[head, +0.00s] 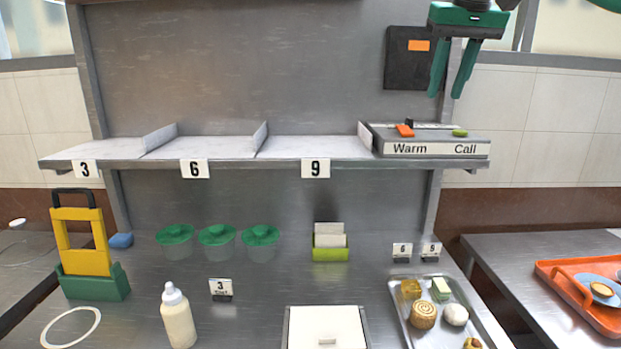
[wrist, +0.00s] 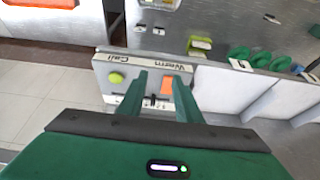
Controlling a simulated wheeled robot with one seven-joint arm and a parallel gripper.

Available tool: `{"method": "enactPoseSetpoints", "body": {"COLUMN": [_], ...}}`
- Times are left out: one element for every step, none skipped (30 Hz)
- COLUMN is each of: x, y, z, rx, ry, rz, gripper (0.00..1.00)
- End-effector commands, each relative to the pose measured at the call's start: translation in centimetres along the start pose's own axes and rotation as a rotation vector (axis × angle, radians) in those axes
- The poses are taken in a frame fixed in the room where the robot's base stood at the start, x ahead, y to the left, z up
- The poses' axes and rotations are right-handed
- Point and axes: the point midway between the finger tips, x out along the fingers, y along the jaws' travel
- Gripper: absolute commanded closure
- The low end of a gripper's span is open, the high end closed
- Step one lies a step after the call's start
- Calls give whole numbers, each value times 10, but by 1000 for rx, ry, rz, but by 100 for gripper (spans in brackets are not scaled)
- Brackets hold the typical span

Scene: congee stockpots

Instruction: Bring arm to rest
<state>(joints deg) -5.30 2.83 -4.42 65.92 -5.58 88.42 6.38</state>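My gripper (head: 454,82) hangs at the upper right in the head view, green, fingers pointing down and apart, with nothing between them. It is above the right end of the shelf, over the Warm/Call box (head: 430,142) and apart from it. In the wrist view the two fingers of my gripper (wrist: 158,82) are spread with a gap between them. Beyond them the box (wrist: 140,66) shows with its orange button (wrist: 167,86) and green button (wrist: 116,78).
The shelf (head: 215,163) has bays labelled 3, 6 and 9, all empty. Below stand green-lidded cups (head: 217,236), a white bottle (head: 178,318), a yellow-green holder (head: 88,245), a white-lidded bin (head: 326,328) and a tray (head: 474,305) of food. An orange tray (head: 575,297) is far right.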

Motion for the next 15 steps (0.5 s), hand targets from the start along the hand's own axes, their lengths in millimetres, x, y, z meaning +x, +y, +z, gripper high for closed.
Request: {"method": "enactPoseSetpoints", "body": {"x": [4, 7, 11, 13, 15, 18, 20, 23, 27, 30, 33, 38, 42, 46, 52], "y": [8, 12, 18, 23, 27, 32, 35, 38, 42, 45, 48, 53, 57, 62, 68], "z": [6, 9, 13, 17, 21, 26, 30, 35, 41, 46, 50, 58, 64, 71, 81], "rx": [14, 23, 35, 44, 51, 62, 69, 76, 85, 93, 103, 114, 124, 135, 151], "ry": [-7, -12, -19, -23, -27, -31, -36, -40, -47, -52, -57, -65, -72, -78, -87], "rz": [3, 6, 9, 11, 13, 16, 18, 19, 22, 24, 25, 27, 29, 31, 33], "gripper": [69, 69, 69, 69, 69, 69, 69, 69, 69, 69, 69, 69, 69, 69, 69]}}
